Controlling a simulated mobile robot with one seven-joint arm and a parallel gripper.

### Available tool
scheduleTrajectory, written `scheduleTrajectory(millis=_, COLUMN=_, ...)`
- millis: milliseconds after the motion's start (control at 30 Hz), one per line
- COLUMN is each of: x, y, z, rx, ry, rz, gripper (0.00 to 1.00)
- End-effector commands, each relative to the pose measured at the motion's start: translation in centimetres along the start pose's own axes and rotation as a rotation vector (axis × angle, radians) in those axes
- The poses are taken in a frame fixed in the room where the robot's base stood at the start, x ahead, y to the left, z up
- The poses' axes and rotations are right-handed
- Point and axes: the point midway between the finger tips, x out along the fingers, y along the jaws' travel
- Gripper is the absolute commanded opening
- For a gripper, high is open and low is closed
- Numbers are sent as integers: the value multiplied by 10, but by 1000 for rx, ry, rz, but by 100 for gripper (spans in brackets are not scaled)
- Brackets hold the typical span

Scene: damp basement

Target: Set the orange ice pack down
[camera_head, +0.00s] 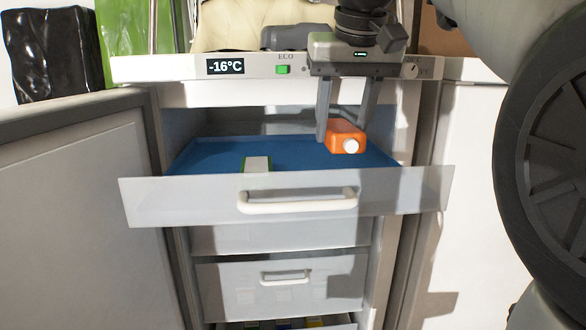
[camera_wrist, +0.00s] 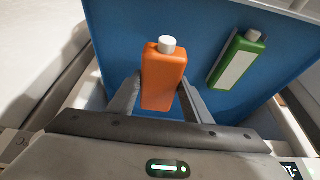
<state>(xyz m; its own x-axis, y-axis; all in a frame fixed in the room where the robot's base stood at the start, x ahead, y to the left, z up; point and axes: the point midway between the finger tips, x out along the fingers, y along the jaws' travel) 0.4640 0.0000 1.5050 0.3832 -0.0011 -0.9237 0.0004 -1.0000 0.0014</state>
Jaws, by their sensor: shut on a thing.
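The orange ice pack (camera_head: 342,136) has a white cap and is held between the fingers of my gripper (camera_head: 345,112). It is over the right part of the open top freezer drawer (camera_head: 190,200), which has a blue floor (camera_head: 215,153). In the wrist view the orange ice pack (camera_wrist: 163,82) sits between both fingers of my gripper (camera_wrist: 160,95), its cap pointing away from the palm. I cannot tell for sure whether its underside touches the drawer floor. A green ice pack with a white label (camera_head: 257,163) lies in the drawer to the left; it also shows in the wrist view (camera_wrist: 238,60).
The freezer's control strip (camera_head: 240,67) reads -16°C and lies just behind my gripper. A closed drawer (camera_head: 285,285) is below, and a lower one (camera_head: 285,322) stands partly open with items inside. The blue floor between the two packs is bare.

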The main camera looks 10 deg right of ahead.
Motion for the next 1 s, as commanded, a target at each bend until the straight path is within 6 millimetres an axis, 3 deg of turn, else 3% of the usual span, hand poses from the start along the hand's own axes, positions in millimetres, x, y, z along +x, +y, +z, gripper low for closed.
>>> scheduleTrajectory(millis=433, x=54, y=0, z=23, rx=1, ry=0, rz=0, gripper=16)
scheduleTrajectory(millis=900, x=64, y=0, z=26, rx=0, ry=2, rz=0, gripper=16)
scheduleTrajectory(millis=933, x=63, y=0, z=26, rx=1, ry=1, rz=0, gripper=48)
scheduleTrajectory(millis=1000, x=63, y=0, z=26, rx=1, ry=1, rz=0, gripper=60)
